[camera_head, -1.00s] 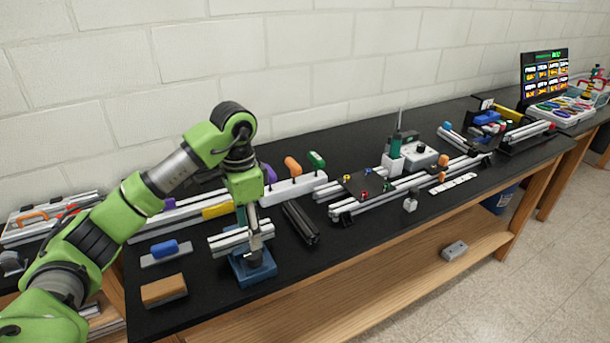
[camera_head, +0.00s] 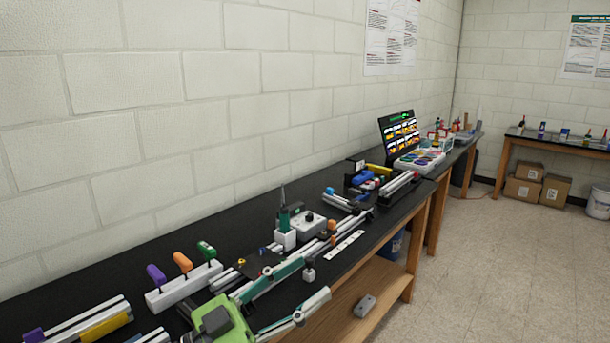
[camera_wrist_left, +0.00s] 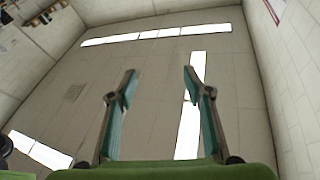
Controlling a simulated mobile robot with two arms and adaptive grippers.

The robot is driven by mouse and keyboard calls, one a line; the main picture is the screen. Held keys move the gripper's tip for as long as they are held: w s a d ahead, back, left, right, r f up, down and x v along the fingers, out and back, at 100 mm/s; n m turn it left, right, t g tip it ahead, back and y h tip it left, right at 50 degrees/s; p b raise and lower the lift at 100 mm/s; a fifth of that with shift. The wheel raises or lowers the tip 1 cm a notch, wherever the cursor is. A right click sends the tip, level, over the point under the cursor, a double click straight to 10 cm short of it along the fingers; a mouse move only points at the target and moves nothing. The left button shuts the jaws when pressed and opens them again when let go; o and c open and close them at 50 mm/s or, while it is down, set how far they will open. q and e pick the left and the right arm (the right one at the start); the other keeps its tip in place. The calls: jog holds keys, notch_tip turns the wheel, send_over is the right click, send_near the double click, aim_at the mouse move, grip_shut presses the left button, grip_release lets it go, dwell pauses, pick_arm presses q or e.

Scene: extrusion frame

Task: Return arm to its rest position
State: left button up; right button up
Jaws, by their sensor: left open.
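My left gripper (camera_head: 314,284) comes up from the bottom of the head view, its green body low in the picture and its two long fingers spread apart. It is open and empty, and it hides part of the black bench behind it. In the left wrist view my left gripper (camera_wrist_left: 158,85) shows both fingers wide apart with nothing between them. Beyond them are the ceiling and its bright light strips. My right gripper is in neither view.
The black bench (camera_head: 243,222) runs along the block wall. A white rack (camera_head: 184,287) holds screwdrivers with purple, orange and green handles. A screen (camera_head: 399,134) stands farther along. A grey block (camera_head: 365,306) lies on the lower wooden shelf. The floor (camera_head: 500,260) at right is clear.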

pick_arm(q)
jog(key=w+a+f+n+t+y, duration=0.3)
jog(key=w+a+n+t+y, duration=0.1)
jog(key=a+n+t+y, duration=0.65)
jog(key=s+a+f+n+g+y, duration=0.3)
jog(key=a+f+g+y, duration=0.15)
jog(key=f, duration=0.55)
jog(key=s+a+f+n+g+y, duration=0.25)
jog(key=a+f+y, duration=0.3)
jog(key=f, duration=0.35)
jog(key=s+f+m+g+h, duration=0.1)
jog(key=s+f+m+g, duration=0.1)
jog(key=s+f+g, duration=0.75)
jog(key=s+f+m+g+h, duration=0.15)
jog(key=s+f, duration=0.45)
jog(key=s, duration=0.8)
notch_tip(320, 180, down, 27)
jog(key=s+g, duration=0.1)
jog(key=s, duration=0.1)
jog(key=s+a+f+g+b, duration=0.1)
jog(key=s+a+f, duration=0.1)
jog(key=s+f, duration=1.4)
jog(key=shift+s+a+y, duration=0.15)
jog(key=shift+s+y, duration=0.25)
jog(key=shift+f+m+g, duration=0.1)
jog(key=shift+m+g, duration=0.15)
